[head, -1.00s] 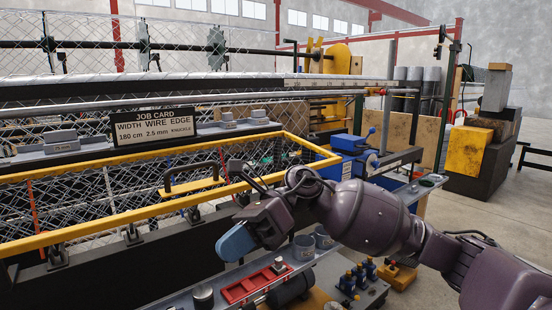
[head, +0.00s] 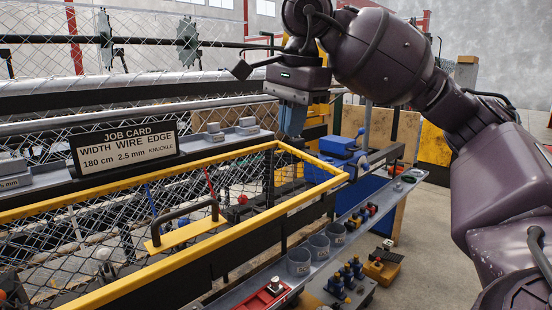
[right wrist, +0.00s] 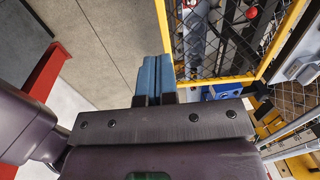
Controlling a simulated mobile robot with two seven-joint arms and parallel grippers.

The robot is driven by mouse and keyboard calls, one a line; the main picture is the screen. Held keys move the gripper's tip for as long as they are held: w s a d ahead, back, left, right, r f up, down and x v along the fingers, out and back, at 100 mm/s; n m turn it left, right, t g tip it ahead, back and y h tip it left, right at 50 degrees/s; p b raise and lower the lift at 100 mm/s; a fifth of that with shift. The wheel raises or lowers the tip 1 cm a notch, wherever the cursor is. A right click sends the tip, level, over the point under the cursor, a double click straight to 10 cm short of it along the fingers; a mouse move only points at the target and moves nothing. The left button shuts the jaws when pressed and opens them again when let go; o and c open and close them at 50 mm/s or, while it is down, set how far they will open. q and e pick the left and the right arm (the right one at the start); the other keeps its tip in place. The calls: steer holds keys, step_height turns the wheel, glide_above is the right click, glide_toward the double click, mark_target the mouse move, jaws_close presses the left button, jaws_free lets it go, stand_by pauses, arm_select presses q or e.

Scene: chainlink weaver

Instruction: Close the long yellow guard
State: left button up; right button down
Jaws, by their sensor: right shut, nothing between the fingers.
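The long yellow guard (head: 234,239) is a yellow frame with wire mesh. It runs from the left edge to the middle of the head view, its inside showing from above; I cannot tell its exact tilt. A dark handle (head: 184,216) on a yellow plate sits near its front bar. My right gripper (head: 291,133) has blue fingers pointing down, just above the guard's right end. In the right wrist view the fingers (right wrist: 157,60) are together and empty, and the guard's yellow bars (right wrist: 284,42) lie to their right. I cannot tell contact. My left gripper is not in view.
A job card (head: 124,147) stands on the grey ledge behind the guard. Grey cups (head: 299,262) and a red tray (head: 265,294) sit on the shelf in front. A blue box (head: 338,145) stands beyond the guard's right end. Open floor lies at right.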

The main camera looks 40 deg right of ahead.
step_height(320, 180, down, 2)
steer(key=f, duration=0.1)
glide_toward(282, 207)
steer(key=f, duration=0.3)
steer(key=f+p, duration=0.1)
steer(key=f, duration=0.1)
steer(key=shift+w+f, duration=0.2)
steer(key=shift+w, duration=0.2)
steer(key=shift+w+f, duration=0.15)
steer(key=shift+f, duration=0.65)
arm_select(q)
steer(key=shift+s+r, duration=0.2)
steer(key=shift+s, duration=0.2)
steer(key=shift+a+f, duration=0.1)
